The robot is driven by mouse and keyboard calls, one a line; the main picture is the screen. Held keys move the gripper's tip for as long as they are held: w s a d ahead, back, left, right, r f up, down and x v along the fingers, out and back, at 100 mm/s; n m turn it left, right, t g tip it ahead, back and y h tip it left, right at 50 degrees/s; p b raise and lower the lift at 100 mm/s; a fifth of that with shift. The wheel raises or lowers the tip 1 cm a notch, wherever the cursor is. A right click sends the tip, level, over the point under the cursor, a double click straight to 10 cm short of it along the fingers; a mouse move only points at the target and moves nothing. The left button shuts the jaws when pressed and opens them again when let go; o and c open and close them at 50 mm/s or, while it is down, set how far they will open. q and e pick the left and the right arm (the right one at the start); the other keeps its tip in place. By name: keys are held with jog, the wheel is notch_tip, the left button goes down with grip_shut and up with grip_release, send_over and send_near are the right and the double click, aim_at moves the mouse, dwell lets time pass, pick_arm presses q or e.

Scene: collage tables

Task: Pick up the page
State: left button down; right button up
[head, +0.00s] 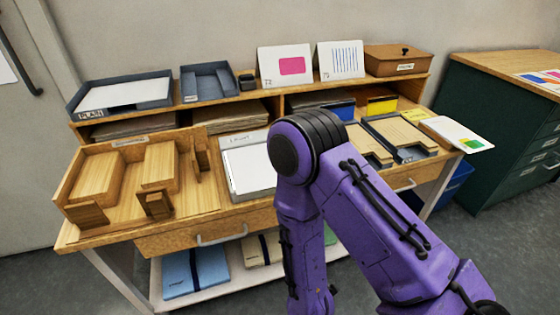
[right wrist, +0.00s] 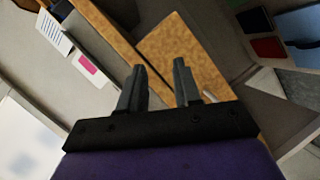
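Several sheets could be the page, and I cannot tell which one it is. A white page with green, yellow and orange patches (head: 457,134) lies at the right end of the desk, partly over its edge. White paper (head: 250,168) lies in a grey tray at the desk's centre, and a white sheet (head: 125,94) lies in the tray marked PLAIN. My right arm crosses in front of the desk, its gripper out of sight in the head view. In the right wrist view my right gripper (right wrist: 159,76) is open, with nothing between its fingers. My left gripper is not in view.
A pink-patch card (head: 285,66) and a blue-striped card (head: 340,60) stand on the upper shelf beside a brown lidded box (head: 398,62). A wooden organizer (head: 122,215) fills the desk's left. Dark trays (head: 407,155) stand right of centre. A green cabinet (head: 490,130) is at right.

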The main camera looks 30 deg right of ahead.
notch_tip(320, 180, up, 9)
jog(key=w+n+t+h, duration=0.2)
jog(key=w+n+h, duration=0.1)
jog(key=n, duration=0.1)
jog(key=p+x, duration=0.1)
jog(key=x, duration=0.9)
jog(key=shift+p, duration=0.35)
jog(key=shift+a, duration=0.15)
jog(key=c, duration=0.3)
grip_shut()
